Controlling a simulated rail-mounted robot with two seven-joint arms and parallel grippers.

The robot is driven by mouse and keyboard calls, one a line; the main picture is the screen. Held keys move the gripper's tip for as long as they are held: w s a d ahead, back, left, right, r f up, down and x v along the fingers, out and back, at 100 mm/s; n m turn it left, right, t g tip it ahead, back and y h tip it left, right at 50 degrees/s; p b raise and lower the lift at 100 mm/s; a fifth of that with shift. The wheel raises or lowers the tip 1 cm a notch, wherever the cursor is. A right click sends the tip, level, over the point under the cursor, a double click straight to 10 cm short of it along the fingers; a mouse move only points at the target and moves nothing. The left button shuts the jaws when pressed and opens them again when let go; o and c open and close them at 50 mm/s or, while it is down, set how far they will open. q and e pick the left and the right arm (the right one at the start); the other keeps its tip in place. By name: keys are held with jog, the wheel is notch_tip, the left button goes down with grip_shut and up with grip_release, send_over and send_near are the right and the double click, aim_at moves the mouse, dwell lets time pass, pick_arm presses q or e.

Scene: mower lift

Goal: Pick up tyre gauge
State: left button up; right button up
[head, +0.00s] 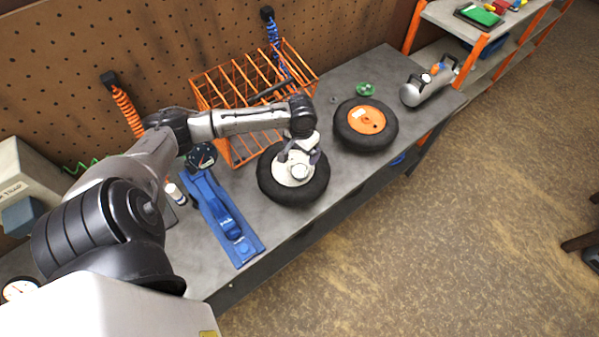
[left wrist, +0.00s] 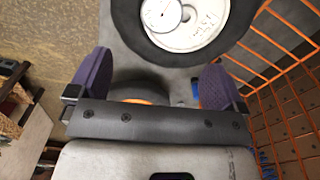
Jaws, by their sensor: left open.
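A small round pale disc, which looks like the dial of the tyre gauge (head: 299,171), lies on the white hub of a black wheel (head: 266,184). My left gripper (head: 298,155) is over this wheel, close to the disc. Its two purple-grey fingers are spread apart with nothing between them in the left wrist view (left wrist: 154,75). My right gripper is out of view.
An orange wire basket (head: 240,78) stands behind the wheel. A wheel with an orange hub (head: 367,119) and a silver tank (head: 428,86) are to the right. A blue jack (head: 224,220) and a dark dial (head: 201,157) are to the left. Bare bench shows near the tank.

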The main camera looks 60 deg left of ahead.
aim_at(301, 170)
pick_arm(q)
notch_tip(301, 170, down, 8)
jog(key=shift+f, duration=0.2)
jog(key=shift+a+f, duration=0.1)
jog(key=shift+f, duration=2.6)
